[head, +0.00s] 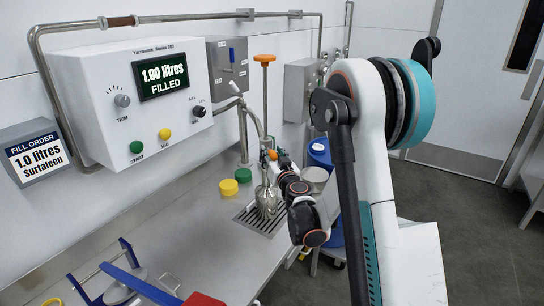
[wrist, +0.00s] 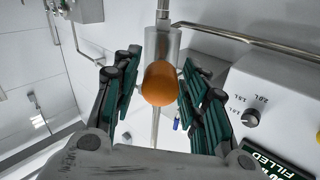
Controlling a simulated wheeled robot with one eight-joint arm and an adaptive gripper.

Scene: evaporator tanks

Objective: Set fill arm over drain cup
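The fill arm (head: 250,112) is a bent steel pipe that comes out from the wall side and ends above the bench grate. An orange knob (head: 272,155) shows at its outer end. In the wrist view the orange knob (wrist: 159,83) sits in front of a steel cylinder (wrist: 163,45). My gripper (wrist: 158,88) is open, with a finger pad on each side of the knob and narrow gaps visible. A steel flask (head: 266,202) stands on the grate below the fill arm. A steel cup (head: 316,177), possibly the drain cup, is partly hidden behind my arm.
The control box (head: 120,100) reads 1.00 litres filled. A yellow cap (head: 228,187) and a green cap (head: 243,175) lie left of the grate (head: 248,217). A tall orange-topped rod (head: 264,58) stands behind. A blue drum (head: 319,150) is beyond my arm. Blue-handled equipment (head: 135,283) occupies the near bench.

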